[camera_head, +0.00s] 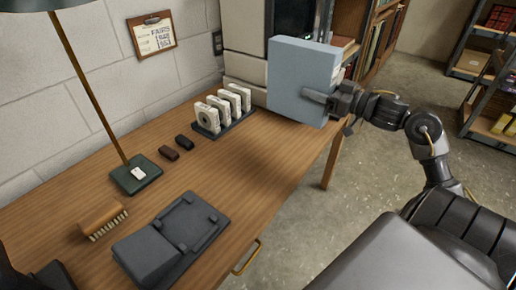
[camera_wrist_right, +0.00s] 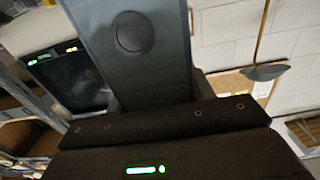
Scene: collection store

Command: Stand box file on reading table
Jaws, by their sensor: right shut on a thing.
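A blue-grey box file (camera_head: 298,75) is upright above the far right end of the wooden reading table (camera_head: 235,165). My right gripper (camera_head: 322,99) is shut on its right side. I cannot tell whether the bottom of the file touches the table. In the right wrist view the box file (camera_wrist_right: 166,65) fills the middle, with a dark round finger hole in its spine. The right gripper (camera_wrist_right: 155,100) shows there as dark jaws at the file's near end. A dark part at the lower left corner of the head view may be my left arm; its gripper does not show.
A rack with several white reels (camera_head: 222,110) stands left of the file. Two small dark items (camera_head: 177,147), a lamp base (camera_head: 136,175), a brush (camera_head: 102,215) and a dark grey cradle (camera_head: 170,240) lie on the table. Its front right part is clear. Shelves (camera_head: 490,75) stand at right.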

